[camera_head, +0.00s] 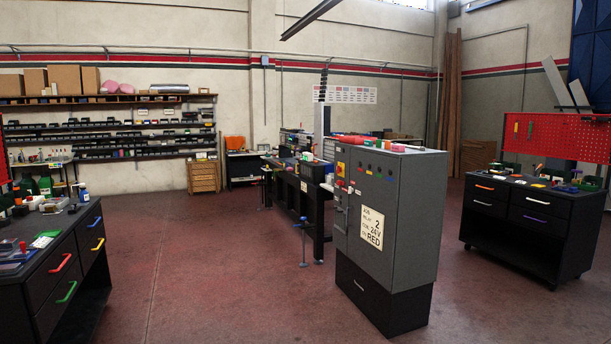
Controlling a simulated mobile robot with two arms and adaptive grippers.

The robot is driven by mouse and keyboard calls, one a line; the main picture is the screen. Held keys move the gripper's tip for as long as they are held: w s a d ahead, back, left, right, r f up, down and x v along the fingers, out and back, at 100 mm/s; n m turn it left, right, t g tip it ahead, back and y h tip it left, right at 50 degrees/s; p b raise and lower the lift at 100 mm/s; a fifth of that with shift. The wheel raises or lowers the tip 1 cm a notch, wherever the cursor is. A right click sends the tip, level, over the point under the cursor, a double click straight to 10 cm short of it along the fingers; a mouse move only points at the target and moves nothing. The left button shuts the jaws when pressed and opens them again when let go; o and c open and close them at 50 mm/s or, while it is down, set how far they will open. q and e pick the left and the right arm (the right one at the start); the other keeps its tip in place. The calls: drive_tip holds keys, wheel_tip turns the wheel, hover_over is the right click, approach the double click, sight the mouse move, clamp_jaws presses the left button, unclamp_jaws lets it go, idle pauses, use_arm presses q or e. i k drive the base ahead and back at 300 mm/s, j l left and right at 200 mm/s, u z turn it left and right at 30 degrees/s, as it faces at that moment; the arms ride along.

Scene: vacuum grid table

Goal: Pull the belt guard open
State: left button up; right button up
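Neither of my grippers shows in the head view. I cannot make out a belt guard for certain. A grey control cabinet (406,200) stands upright in the middle right, with a white label and several coloured buttons on its face. A dark handle or latch sits on its left side. Behind and left of it is a long black bench (288,191) with a tall post and blue clamp-like parts. Part of this bench is hidden by the cabinet, and its details are too small to tell.
A dark workbench (35,283) with coloured drawer handles is at the near left. A dark drawer cart (534,221) with a red pegboard (556,137) is at the right. Shelves of bins line the back wall. The red-brown floor (200,270) between the left workbench and the cabinet is clear.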

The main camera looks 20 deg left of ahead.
sight(307, 171)
drive_tip(key=i+j+u, duration=0.2)
drive_tip(key=i, duration=0.2)
drive_tip(key=i+j+u, duration=0.15)
drive_tip(key=i, duration=0.25)
drive_tip(key=i+u, duration=0.35)
drive_tip(key=i, duration=5.35)
